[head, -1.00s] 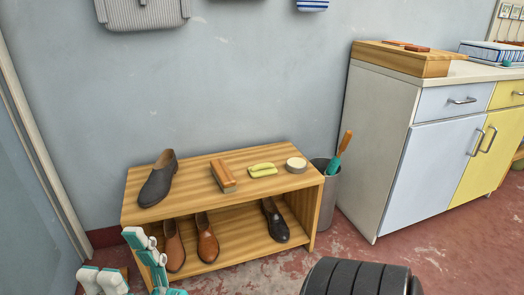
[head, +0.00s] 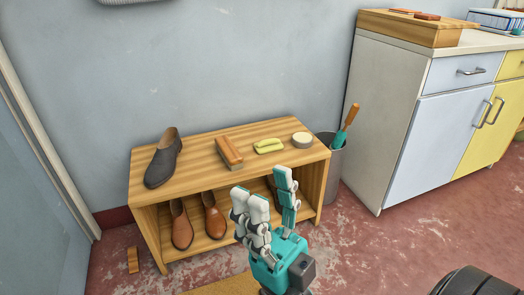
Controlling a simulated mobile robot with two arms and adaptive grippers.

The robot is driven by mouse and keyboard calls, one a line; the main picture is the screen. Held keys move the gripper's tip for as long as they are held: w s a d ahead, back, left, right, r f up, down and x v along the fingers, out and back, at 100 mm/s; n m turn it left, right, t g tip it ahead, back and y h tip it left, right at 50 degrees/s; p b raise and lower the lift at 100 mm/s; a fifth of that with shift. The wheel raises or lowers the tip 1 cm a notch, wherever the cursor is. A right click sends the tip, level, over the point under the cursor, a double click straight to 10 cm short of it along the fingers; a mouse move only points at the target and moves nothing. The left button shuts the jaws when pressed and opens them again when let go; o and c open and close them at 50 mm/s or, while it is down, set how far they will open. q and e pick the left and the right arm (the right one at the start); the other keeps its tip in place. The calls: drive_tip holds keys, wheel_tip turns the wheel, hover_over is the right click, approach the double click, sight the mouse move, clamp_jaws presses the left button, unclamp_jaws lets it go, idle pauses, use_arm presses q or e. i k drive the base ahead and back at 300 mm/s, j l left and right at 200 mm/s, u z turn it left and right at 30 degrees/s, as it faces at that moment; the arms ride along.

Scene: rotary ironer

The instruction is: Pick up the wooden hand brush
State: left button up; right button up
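The wooden hand brush (head: 229,150) lies on the top board of the low wooden shoe shelf (head: 200,150), between a dark shoe and a yellow-green folded cloth. It has a brown wooden back above a paler layer along its lower edge. My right gripper (head: 266,188), white and teal with several fingers, is in front of the shelf, below and to the right of the brush in the picture. Its fingers are spread with nothing between them, and it appears apart from the brush. My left gripper is not in view.
The dark shoe (head: 163,160), cloth (head: 270,146) and round pale tin (head: 302,140) share the shelf top. Brown shoes (head: 213,215) stand below. A grey bin (head: 335,158) and a cabinet (head: 385,120) stand at right. A small wooden piece (head: 132,260) lies on the floor.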

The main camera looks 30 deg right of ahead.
sight(230, 155)
drive_tip(key=i+j+z, duration=0.1)
drive_tip(key=i+z, duration=0.15)
drive_tip(key=z, duration=0.2)
drive_tip(key=i+j+z, duration=0.2)
drive_tip(key=z, duration=0.2)
drive_tip(key=i+j+z, duration=0.2)
drive_tip(key=z, duration=0.25)
drive_tip(key=i+j+z, duration=0.15)
drive_tip(key=j+z, duration=0.15)
drive_tip(key=z, duration=0.15)
drive_tip(key=i+j+z, duration=0.3)
drive_tip(key=j+z, duration=0.3)
drive_tip(key=i+j, duration=0.05)
